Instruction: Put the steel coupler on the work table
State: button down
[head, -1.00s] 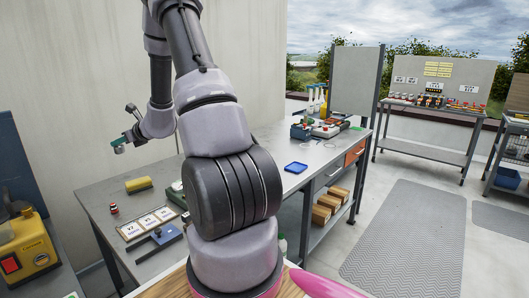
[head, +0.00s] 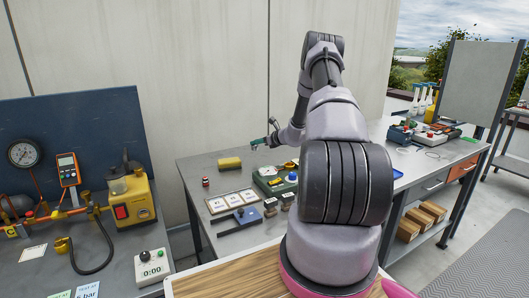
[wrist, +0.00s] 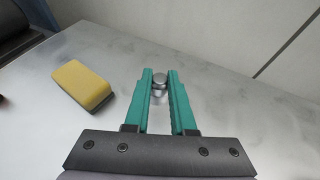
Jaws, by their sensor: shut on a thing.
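The steel coupler (wrist: 159,80) is a small silvery cylinder in the wrist view. My gripper (wrist: 160,78) has teal fingers that are shut on it near their tips. In the head view my gripper (head: 262,143) shows small at the far side of the grey work table (head: 200,168), against the wall. The coupler is not clear in the head view. The work table's bare metal top (wrist: 45,135) lies below the fingers in the wrist view. I cannot tell whether the coupler touches it.
A yellow sponge (wrist: 82,84) lies left of my fingers. Labelled cards (head: 232,201), a small red-topped item (head: 205,182), a green gauge box (head: 272,180) and a blue-handled tool (head: 243,217) are on the table. A test bench (head: 85,265) stands at left.

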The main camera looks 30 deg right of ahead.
jog(key=shift+f, duration=2.45)
jog(key=shift+f, duration=0.1)
jog(key=c, duration=0.8)
grip_release()
jog(key=shift+o, duration=0.2)
